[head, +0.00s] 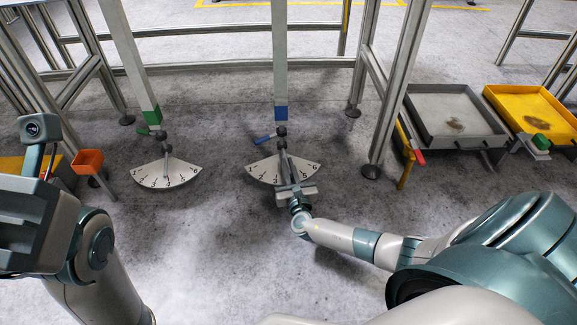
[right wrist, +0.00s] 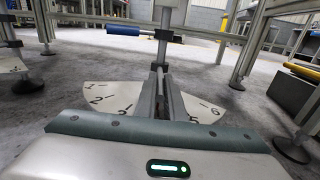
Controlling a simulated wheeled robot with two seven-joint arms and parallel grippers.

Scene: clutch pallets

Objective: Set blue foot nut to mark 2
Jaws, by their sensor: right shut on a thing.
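The blue-banded table leg (head: 281,113) stands over a foot nut (head: 281,131) with a blue handle (head: 264,138). The handle also shows in the right wrist view (right wrist: 123,30). A pale fan-shaped dial (head: 262,172) with numbered marks lies below it. My right gripper (head: 291,187) is shut on the grey lever (head: 284,163) that runs from the nut over the dial. In the right wrist view, the lever lies between marks 3 and 5, and hides the mark between. Mark 2 (right wrist: 97,100) is left of it. My left arm is at the left edge; its jaws are unclear.
A green-banded leg (head: 152,116) with its own dial (head: 168,174) stands to the left. An orange bin (head: 88,160) is further left. A grey tray (head: 455,116) and a yellow tray (head: 530,108) stand at right. Metal frame legs (head: 392,95) stand right of the blue leg.

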